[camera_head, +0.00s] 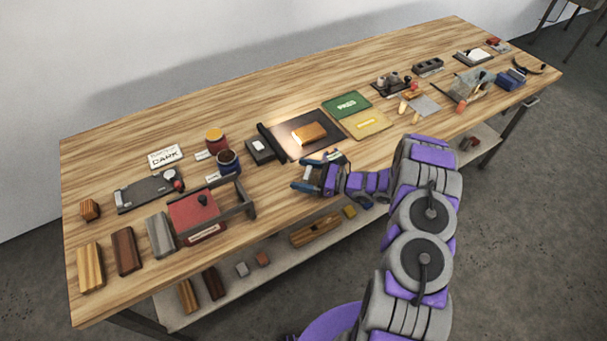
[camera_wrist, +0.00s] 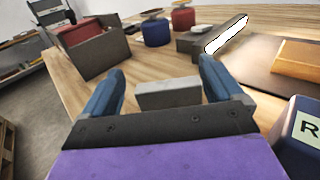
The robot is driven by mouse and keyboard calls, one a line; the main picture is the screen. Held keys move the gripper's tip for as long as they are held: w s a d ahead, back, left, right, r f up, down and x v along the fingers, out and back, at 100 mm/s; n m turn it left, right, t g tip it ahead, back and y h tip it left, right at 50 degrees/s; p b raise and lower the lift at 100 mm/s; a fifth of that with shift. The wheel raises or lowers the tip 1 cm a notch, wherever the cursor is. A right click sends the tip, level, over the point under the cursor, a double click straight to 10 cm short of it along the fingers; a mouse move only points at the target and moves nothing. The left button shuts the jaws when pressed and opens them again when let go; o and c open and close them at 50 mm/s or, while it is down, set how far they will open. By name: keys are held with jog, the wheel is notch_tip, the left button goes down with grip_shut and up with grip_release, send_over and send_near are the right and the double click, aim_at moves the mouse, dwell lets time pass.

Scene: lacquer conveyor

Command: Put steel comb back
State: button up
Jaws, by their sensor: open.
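My gripper (camera_head: 304,175) is open above the front part of the table, right of the red box with the grey frame. In the wrist view its two blue fingers (camera_wrist: 161,68) stand apart. A plain grey block (camera_wrist: 168,94) shows between and just below the fingertips; a gap is visible on each side. I cannot tell whether it is the steel comb, as no teeth show, and I cannot tell whether it touches the gripper.
The red box (camera_head: 197,214) and blue tin (camera_head: 228,163) stand left of my gripper. A lit dark board with a wooden block (camera_head: 309,132) lies behind it. A dark box marked R (camera_wrist: 299,140) is close on the right.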

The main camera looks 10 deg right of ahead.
jog(key=shift+d, duration=0.5)
jog(key=p+v, duration=0.2)
jog(key=v, duration=0.9)
jog(key=shift+s+d, duration=0.15)
jog(key=shift+d, duration=0.05)
jog(key=shift+s+r, duration=0.1)
jog(key=shift+r, duration=0.2)
jog(key=s+a+r+n+g+h, duration=0.2)
jog(key=s+a+r+n+g, duration=0.4)
jog(key=a+r, duration=0.25)
jog(key=s+a+r+n+g+h, duration=0.2)
jog(key=s+a+r+n+g, duration=0.4)
jog(key=r, duration=0.4)
jog(key=s+a+r+n+h, duration=0.1)
jog(key=s+r+n+h, duration=0.2)
jog(key=s, duration=0.3)
jog(key=s+a+r+n+h, duration=0.2)
jog(key=s+r+n+h, duration=0.1)
jog(key=s, duration=0.4)
jog(key=s+d+r+n+t+h, duration=0.2)
jog(key=s+d+n+h, duration=0.3)
jog(key=s, duration=0.6)
jog(key=shift+s+d+r+h, duration=0.2)
jog(key=shift+s+d+h, duration=0.25)
jog(key=shift+d, duration=0.4)
